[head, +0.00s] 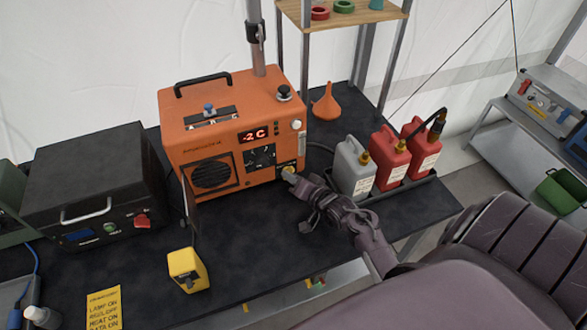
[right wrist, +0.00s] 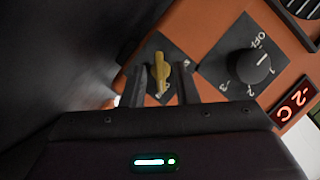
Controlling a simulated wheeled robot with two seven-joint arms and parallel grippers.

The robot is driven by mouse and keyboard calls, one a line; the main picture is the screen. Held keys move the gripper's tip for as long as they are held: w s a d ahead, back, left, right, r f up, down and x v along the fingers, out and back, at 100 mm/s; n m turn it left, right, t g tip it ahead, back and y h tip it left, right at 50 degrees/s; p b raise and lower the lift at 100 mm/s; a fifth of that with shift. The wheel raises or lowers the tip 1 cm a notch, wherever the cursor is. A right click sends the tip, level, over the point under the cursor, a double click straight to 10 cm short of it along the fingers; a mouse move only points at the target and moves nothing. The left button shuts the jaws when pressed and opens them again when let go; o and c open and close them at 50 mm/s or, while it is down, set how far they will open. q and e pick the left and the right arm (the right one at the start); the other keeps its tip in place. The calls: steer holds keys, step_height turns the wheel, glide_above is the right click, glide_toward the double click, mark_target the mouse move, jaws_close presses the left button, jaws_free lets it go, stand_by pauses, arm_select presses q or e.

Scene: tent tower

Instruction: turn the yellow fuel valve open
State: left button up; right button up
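The orange heater (head: 235,130) stands on the dark table, its red display (head: 253,134) reading -2 C. The yellow fuel valve (right wrist: 160,75) sits on a dark plate low on the heater's front, beside a black dial marked OFF (right wrist: 248,68). My right gripper (head: 292,174) reaches the heater's lower right front corner. In the right wrist view its two fingers (right wrist: 161,88) stand open on either side of the valve handle, with gaps showing on both sides. In the head view the gripper partly hides the valve. My left gripper is not in view.
One grey and two red fuel cans (head: 390,160) stand in a tray close right of my right gripper. A black case (head: 90,180) is at left, a yellow box (head: 187,270) in front. An orange funnel (head: 326,103) stands behind. The table directly before the heater is clear.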

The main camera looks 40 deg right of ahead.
steer(key=shift+s, duration=0.5)
steer(key=b+v, duration=0.1)
steer(key=v, duration=0.4)
steer(key=shift+s+r, duration=0.1)
steer(key=shift+s, duration=0.2)
steer(key=shift+s+r, duration=0.3)
steer(key=shift+s, duration=0.3)
steer(key=shift+f, duration=0.1)
